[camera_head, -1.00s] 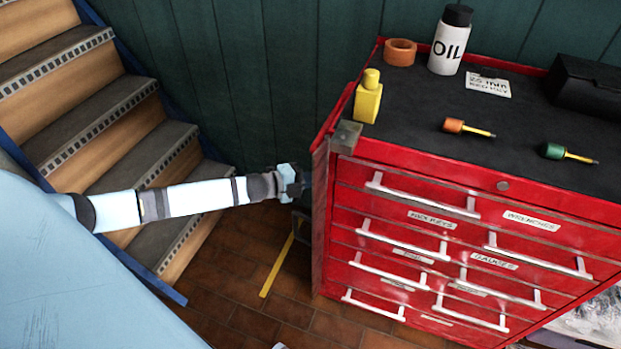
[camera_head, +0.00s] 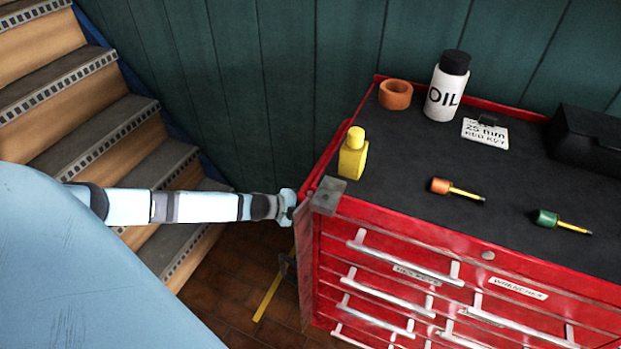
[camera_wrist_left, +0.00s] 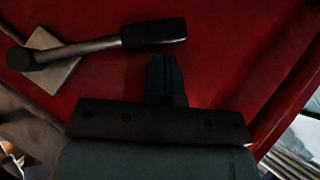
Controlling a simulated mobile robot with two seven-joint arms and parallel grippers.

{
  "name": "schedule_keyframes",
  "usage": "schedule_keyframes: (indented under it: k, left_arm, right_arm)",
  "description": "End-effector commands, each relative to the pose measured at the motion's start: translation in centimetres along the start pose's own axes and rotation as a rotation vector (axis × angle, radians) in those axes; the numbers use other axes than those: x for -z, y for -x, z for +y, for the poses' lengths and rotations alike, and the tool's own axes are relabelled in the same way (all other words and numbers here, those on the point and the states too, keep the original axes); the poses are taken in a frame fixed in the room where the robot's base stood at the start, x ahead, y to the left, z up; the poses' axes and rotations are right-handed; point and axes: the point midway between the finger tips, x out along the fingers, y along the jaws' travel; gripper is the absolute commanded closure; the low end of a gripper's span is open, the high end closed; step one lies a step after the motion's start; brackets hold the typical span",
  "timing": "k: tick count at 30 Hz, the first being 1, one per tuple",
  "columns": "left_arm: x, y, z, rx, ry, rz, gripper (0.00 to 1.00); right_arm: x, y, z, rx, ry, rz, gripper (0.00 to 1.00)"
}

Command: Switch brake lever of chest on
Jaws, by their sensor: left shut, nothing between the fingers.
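The red tool chest (camera_head: 400,235) stands at the right of the head view. In the left wrist view its red side panel (camera_wrist_left: 225,50) carries the brake lever (camera_wrist_left: 85,46), with a black grip (camera_wrist_left: 153,33), a metal rod and a pivot on a pale plate at the left. My left gripper (camera_head: 291,207) is beside the chest's left side, near its front top corner. In the left wrist view its fingers (camera_wrist_left: 165,62) are shut and empty, appearing just below the grip; I cannot tell if they touch it. My right gripper is out of view.
On the chest top are a yellow bottle (camera_head: 353,155), an orange ring (camera_head: 396,94), an oil bottle (camera_head: 447,90), two screwdrivers (camera_head: 455,189) (camera_head: 560,222) and a black box (camera_head: 588,142). Wooden stairs (camera_head: 110,130) rise at the left. Tiled floor (camera_head: 235,285) lies between.

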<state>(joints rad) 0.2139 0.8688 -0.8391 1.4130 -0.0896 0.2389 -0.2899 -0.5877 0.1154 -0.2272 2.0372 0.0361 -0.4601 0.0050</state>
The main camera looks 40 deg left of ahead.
Motion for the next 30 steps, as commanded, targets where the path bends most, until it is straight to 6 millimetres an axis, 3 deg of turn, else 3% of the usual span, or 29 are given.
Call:
schedule_keyframes:
  k: [9,30]
  left_arm:
    - [-2.0,-1.9,0.2,0.001,-0.001,-0.001,1.0]
    - [-2.9,-2.7,0.2,0.002,-0.002,-0.006,1.0]
  right_arm:
    - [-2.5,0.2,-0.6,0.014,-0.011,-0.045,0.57]
    - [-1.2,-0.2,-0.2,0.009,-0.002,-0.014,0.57]
